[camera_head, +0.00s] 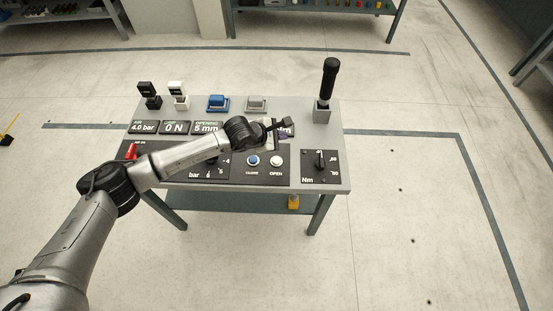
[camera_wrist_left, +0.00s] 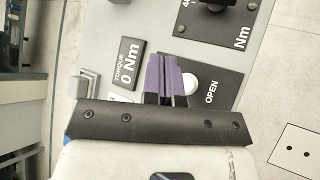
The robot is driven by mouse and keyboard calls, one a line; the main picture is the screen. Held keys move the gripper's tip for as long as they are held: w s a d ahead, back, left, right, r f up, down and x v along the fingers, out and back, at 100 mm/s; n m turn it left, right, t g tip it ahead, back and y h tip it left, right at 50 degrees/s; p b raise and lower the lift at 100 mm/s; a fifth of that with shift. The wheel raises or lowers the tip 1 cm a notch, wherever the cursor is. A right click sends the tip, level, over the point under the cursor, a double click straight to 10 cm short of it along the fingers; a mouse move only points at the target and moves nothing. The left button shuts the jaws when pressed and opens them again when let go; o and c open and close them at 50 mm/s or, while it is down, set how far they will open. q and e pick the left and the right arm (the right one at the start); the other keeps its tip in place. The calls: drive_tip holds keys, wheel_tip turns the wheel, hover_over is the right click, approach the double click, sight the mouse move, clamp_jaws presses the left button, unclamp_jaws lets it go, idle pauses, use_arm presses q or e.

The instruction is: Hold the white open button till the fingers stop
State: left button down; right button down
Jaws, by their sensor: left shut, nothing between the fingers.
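The white open button (camera_head: 277,160) is on the dark front panel, above the word OPEN and to the right of the blue close button (camera_head: 252,160). In the left wrist view the white button (camera_wrist_left: 192,83) shows close to the right of my purple fingers, which cover part of its left side. My left gripper (camera_head: 270,146) is above the panel, behind the buttons in the head view. In the left wrist view its fingers (camera_wrist_left: 162,72) are shut together and empty. I cannot tell whether they touch anything. My right gripper is not in view.
A Nm dial (camera_head: 320,160) sits right of the buttons. A black-handled tool (camera_head: 328,85) stands upright in a grey holder at the back right. Blue (camera_head: 217,103) and grey (camera_head: 256,103) blocks stand at the back. A red lever (camera_head: 131,150) is at the left.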

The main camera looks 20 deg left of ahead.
sight(277, 161)
use_arm(q)
drive_tip(key=shift+s+a+f+m+g+y, duration=0.4)
drive_tip(key=shift+s+f+m+y, duration=0.1)
drive_tip(key=shift+f, duration=0.15)
drive_tip(key=shift+w+f, duration=0.1)
drive_tip(key=shift+f, duration=0.05)
drive_tip(key=shift+f+b, duration=3.05)
drive_tip(key=shift+f, duration=1.2)
drive_tip(key=shift+f, duration=0.2)
drive_tip(key=shift+f+b, duration=0.25)
drive_tip(key=shift+b, duration=0.15)
